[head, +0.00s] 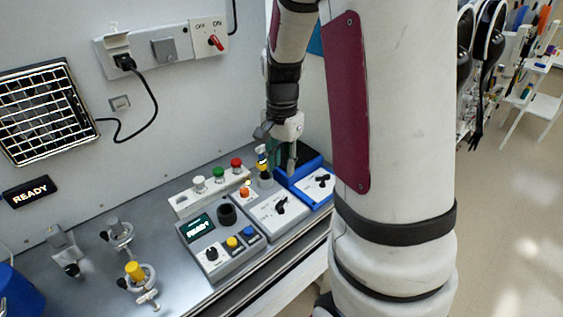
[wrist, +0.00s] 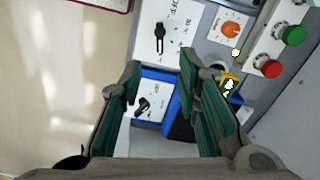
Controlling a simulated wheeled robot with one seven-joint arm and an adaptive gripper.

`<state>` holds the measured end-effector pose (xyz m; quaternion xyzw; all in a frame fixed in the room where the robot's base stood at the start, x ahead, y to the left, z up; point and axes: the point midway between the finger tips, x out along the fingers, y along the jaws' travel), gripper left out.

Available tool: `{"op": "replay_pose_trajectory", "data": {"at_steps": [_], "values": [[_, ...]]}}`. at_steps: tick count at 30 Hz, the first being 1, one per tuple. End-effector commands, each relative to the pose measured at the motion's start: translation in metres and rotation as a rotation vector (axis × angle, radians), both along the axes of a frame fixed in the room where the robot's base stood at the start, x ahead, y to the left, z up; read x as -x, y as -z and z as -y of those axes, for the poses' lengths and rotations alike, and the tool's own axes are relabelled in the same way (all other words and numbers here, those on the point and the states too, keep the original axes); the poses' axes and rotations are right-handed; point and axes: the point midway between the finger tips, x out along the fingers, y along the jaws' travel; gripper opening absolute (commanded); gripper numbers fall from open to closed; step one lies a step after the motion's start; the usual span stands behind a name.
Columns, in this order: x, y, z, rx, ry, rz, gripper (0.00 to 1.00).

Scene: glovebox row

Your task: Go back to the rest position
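My gripper (head: 280,160) hangs over the back right of the bench in the head view, above a blue-cased device (head: 288,178). In the wrist view my gripper (wrist: 160,75) shows its two green-padded fingers spread well apart, with nothing held between them. The blue device (wrist: 150,73) lies below and between the fingers, with a black knob (wrist: 142,104) on its white panel. The arm is reached out over the bench, and my pale arm link hides part of the head view.
A grey unit with a white dial panel (head: 277,206) and a unit with a lit READY display (head: 199,227) stand left of the blue device. Behind is a button strip (head: 208,189). Clamps (head: 137,277) stand at front left. Open floor (head: 505,220) is at right.

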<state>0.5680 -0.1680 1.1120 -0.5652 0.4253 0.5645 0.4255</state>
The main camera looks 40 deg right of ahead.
Motion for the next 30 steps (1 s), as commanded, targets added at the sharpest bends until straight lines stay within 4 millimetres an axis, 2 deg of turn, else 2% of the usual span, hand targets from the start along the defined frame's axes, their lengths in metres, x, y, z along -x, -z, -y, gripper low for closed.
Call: {"op": "replay_pose_trajectory", "data": {"at_steps": [11,14,20,24,30], "values": [[0.000,-0.004,-0.003,0.000,-0.017,0.008,0.30],[0.002,-0.020,-0.015,0.000,-0.080,0.040,0.30],[0.020,-0.074,-0.059,0.018,-0.343,0.143,0.30],[0.041,-0.107,-0.090,0.051,-0.548,0.217,0.30],[0.080,-0.143,-0.128,0.131,-0.838,0.312,0.30]]}}
